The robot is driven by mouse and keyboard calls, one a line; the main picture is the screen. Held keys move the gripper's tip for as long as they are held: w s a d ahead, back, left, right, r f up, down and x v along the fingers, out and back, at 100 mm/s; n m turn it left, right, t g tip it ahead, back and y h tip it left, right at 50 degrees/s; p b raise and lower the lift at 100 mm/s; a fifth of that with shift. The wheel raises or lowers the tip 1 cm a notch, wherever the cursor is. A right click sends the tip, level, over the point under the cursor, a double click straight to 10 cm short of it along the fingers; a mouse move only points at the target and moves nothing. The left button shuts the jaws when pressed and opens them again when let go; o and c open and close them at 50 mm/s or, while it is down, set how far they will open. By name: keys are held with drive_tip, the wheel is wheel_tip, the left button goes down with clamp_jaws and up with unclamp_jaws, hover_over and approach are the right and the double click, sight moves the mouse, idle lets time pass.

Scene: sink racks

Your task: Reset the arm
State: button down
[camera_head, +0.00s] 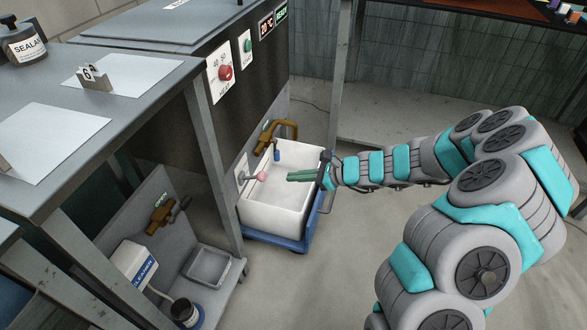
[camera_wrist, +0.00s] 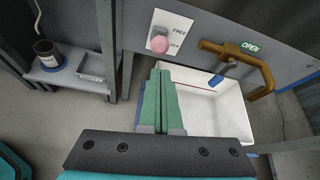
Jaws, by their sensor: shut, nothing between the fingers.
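My gripper (camera_head: 302,175) is at the end of my grey and teal arm, which reaches in from the right in the head view. Its green fingers are shut with nothing between them. They are over the white basin (camera_head: 285,212), near its right rim. In the wrist view the green fingers (camera_wrist: 160,98) point toward a pink knob (camera_wrist: 158,42) on a white plate marked FREE. The fingertips look apart from the knob. The pink knob also shows in the head view (camera_head: 261,176), left of the fingertips.
A brown tap (camera_wrist: 246,62) with a blue tip and an OPEN label is above the basin. A blue base (camera_head: 272,240) is under the basin. A grey workbench (camera_head: 150,95) stands at left, with a lower shelf holding a small tray (camera_head: 209,267). Open floor lies in front.

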drive_tip(key=shift+d+r, duration=0.1)
drive_tip(key=s+a+r+n+g+h, duration=0.1)
drive_tip(key=s+a+r+n+g, duration=0.2)
drive_tip(key=s+r+n, duration=0.45)
drive_tip(key=s+a+r+n+g+h, duration=0.1)
drive_tip(key=s+a+r+n+g, duration=0.3)
drive_tip(key=s, duration=0.6)
drive_tip(key=s+d+r+n+h, duration=0.2)
drive_tip(key=s+d+n+h, duration=0.6)
drive_tip(key=s+d, duration=1.1)
drive_tip(key=shift+s+d+r+n+h, duration=0.2)
drive_tip(key=shift+s+n+h, duration=0.15)
drive_tip(key=shift+s+h, duration=0.65)
